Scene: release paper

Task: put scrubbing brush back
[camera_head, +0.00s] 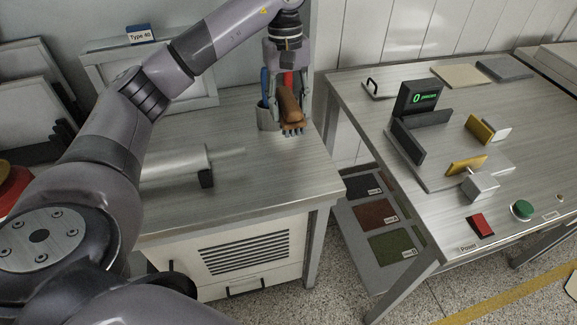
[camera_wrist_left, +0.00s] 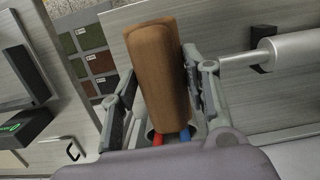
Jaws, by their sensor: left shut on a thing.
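In the left wrist view the brown back (camera_wrist_left: 158,70) sits between both fingers of the left gripper (camera_wrist_left: 160,82). A grey cup (camera_head: 267,117) stands just left of and behind the brush, with a blue handle (camera_head: 265,82) and a red handle (camera_head: 288,79) rising near it. I cannot tell whether the brush touches the cup or table. My right gripper is not in view.
A metal roller (camera_head: 175,163) lies on the left table (camera_head: 260,175). The right table, beyond a gap, holds a black device with a green display (camera_head: 424,98), yellow clamps (camera_head: 480,128), and red (camera_head: 480,225) and green buttons (camera_head: 522,209). Colour samples (camera_head: 376,214) lie on a lower shelf.

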